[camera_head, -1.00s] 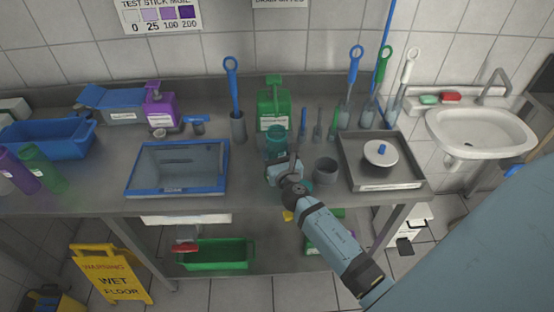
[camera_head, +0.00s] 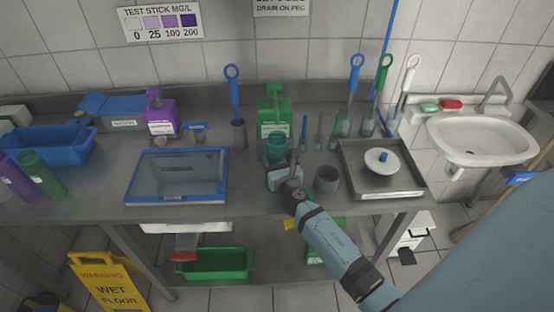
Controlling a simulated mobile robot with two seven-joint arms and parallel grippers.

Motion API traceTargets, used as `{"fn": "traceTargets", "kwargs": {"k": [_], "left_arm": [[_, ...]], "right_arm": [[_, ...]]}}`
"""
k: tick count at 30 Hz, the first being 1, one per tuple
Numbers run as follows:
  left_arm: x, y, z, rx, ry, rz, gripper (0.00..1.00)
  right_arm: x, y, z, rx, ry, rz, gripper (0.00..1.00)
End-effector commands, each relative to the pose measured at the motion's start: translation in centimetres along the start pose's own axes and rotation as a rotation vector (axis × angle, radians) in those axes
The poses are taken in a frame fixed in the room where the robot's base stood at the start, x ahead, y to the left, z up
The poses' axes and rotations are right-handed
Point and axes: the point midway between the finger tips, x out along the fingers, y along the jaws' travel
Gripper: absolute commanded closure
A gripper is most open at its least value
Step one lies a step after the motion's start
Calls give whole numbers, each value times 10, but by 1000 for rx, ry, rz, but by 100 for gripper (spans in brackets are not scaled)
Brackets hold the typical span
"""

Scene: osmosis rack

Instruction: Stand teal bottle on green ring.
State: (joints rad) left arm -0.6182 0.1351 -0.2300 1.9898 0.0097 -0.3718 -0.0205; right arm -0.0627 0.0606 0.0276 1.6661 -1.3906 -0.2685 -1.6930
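The teal bottle (camera_head: 277,147) stands upright on the steel counter, in front of a green jug (camera_head: 274,116). My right gripper (camera_head: 279,160) is at its near side, low down, with the arm coming in from the lower right. The dark fingers are at the bottle's lower part and the gripper hides its base. Whether they touch it or are closed on it is too small to tell. I cannot make out a green ring in this view. My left gripper is not in view.
A grey cup (camera_head: 327,180) stands just right of my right gripper. A blue-framed tray (camera_head: 133,180) lies to the left. Brushes in holders line the back. Bare counter lies between the blue-framed tray and my gripper.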

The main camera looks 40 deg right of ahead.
Motion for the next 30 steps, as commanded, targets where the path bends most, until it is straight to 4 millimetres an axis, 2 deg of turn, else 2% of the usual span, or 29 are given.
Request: {"fn": "traceTargets", "kwargs": {"k": [27, 28, 30], "left_arm": [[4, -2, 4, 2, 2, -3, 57], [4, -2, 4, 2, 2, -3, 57], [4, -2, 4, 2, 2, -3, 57]], "right_arm": [[0, 0, -7, 0, 0, 0, 60], [0, 0, -7, 0, 0, 0, 30], [0, 0, -7, 0, 0, 0, 14]]}}
